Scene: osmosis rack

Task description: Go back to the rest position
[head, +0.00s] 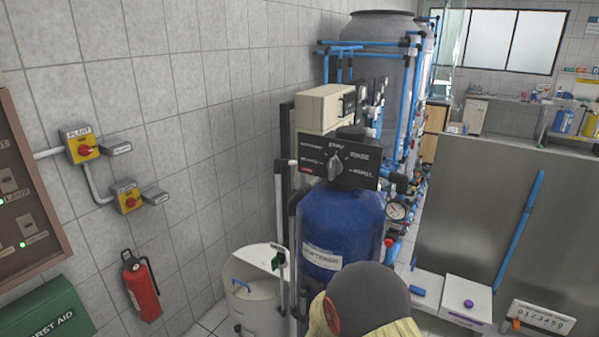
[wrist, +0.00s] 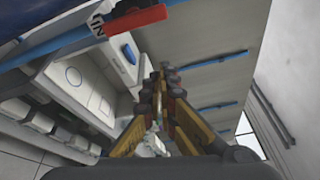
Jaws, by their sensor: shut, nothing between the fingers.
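My gripper (wrist: 162,85) shows in the wrist view, with its dark and yellow fingers brought together and nothing between them. It points toward a grey panel and pipes, apart from them as far as I can tell. In the head view a rounded dark grey part of my arm with yellow sides shows at the bottom centre, in front of the blue softener tank (head: 340,225). The fingers do not show in the head view.
A white bin (head: 255,300) stands left of the tank. A fire extinguisher (head: 141,286), yellow switches (head: 82,146) and a green first aid box (head: 45,312) are along the left wall. A grey panel (head: 470,215) with a blue pipe (head: 518,231) stands on the right.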

